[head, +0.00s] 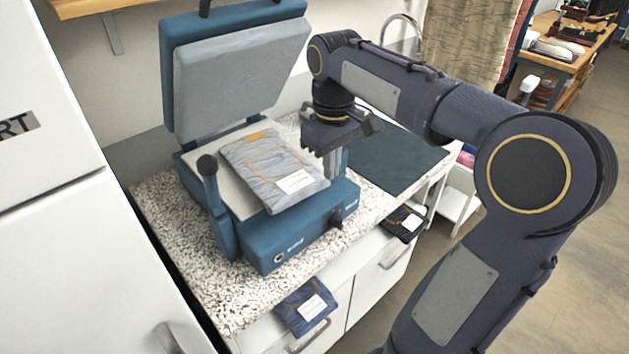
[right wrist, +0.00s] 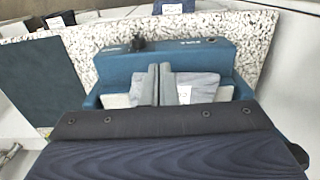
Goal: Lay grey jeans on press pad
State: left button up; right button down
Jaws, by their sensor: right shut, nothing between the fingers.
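The folded grey jeans (head: 262,170), with a white label and orange stitching, lie flat on the pale press pad (head: 232,196) of a teal press. Their front end reaches over the pad's edge. They also show partly behind my fingers in the right wrist view (right wrist: 201,80). My right gripper (head: 333,168) is shut and empty, pointing down just beside the right end of the jeans; whether it touches them I cannot tell. The press's padded upper plate (head: 240,78) stands raised and open. My left gripper is not in view.
The press stands on a speckled counter (head: 165,205). A dark mat (head: 400,160) lies clear to its right. Folded dark blue jeans (head: 304,306) and a black folded garment (head: 404,223) show at the counter's front. A white cabinet (head: 80,260) stands at left.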

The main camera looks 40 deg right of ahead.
aim_at(308, 186)
jog(key=w+f, duration=0.1)
jog(key=f, duration=0.2)
jog(key=w+f, duration=0.1)
jog(key=f, duration=0.2)
jog(key=w+f+p, duration=0.1)
jog(key=f, duration=0.2)
jog(key=shift+w+a+f, duration=0.15)
jog(key=shift+w+f, duration=0.2)
jog(key=shift+w, duration=0.05)
jog(key=w+p, duration=0.1)
jog(key=w, duration=0.2)
jog(key=shift+a+r, duration=0.1)
jog(key=shift+a, duration=0.05)
jog(key=shift+w, duration=0.15)
jog(key=shift+s, duration=0.2)
